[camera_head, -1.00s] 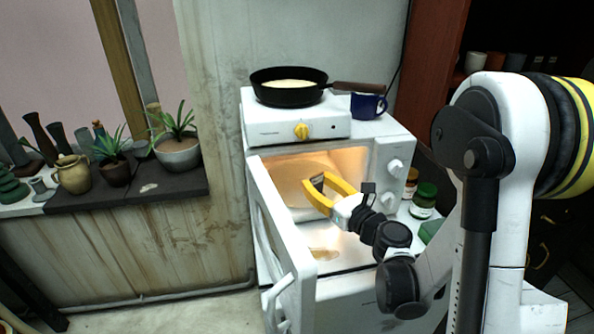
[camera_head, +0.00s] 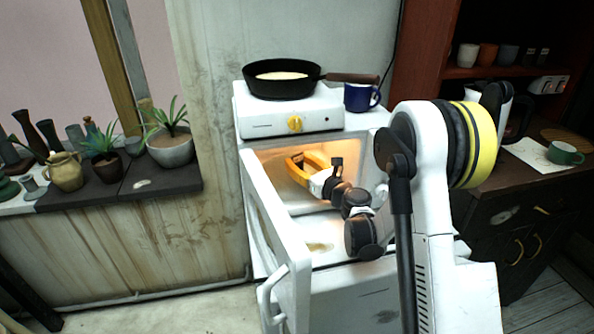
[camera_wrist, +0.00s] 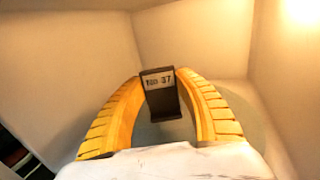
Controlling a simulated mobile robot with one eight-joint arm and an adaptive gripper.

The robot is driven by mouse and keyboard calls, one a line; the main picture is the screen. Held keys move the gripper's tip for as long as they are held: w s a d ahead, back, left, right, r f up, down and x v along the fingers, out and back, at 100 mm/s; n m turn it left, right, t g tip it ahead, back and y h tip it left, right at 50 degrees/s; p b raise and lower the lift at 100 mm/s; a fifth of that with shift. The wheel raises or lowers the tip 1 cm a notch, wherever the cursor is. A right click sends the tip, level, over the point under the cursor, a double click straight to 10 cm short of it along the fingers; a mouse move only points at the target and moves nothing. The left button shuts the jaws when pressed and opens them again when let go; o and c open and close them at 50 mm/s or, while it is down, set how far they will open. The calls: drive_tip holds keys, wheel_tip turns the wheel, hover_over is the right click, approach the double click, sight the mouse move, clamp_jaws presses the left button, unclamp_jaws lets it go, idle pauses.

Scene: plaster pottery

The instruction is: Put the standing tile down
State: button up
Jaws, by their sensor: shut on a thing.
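A small dark tile with a white label (camera_wrist: 158,92) stands upright between the yellow fingers of my gripper (camera_wrist: 160,76) in the wrist view. The fingers are shut on it from both sides. In the head view, my gripper (camera_head: 299,163) is inside the lit white oven (camera_head: 245,135), toward its back left. The tile is hardly visible there behind the fingers. A round greyish plate (camera_wrist: 240,112) shows below and beside the tile. I cannot tell whether the tile touches it.
The oven door (camera_head: 276,235) is swung open to the left, close beside the opening. A hotplate (camera_head: 285,118) with a frying pan (camera_head: 285,92) and a blue mug (camera_head: 361,97) stand on top of the oven. Potted plants (camera_head: 172,147) line the ledge at left.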

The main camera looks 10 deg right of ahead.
wheel_tip(320, 180, down, 2)
drive_tip(key=shift+w+f+b, duration=0.1)
drive_tip(key=shift+f+b, duration=0.1)
drive_tip(key=shift+b, duration=0.25)
drive_tip(key=shift+w+f, duration=0.15)
drive_tip(key=shift+w, duration=0.15)
drive_tip(key=shift+r, duration=0.2)
drive_tip(key=shift+f, duration=0.15)
drive_tip(key=o, duration=1.1)
drive_tip(key=shift+o, duration=0.2)
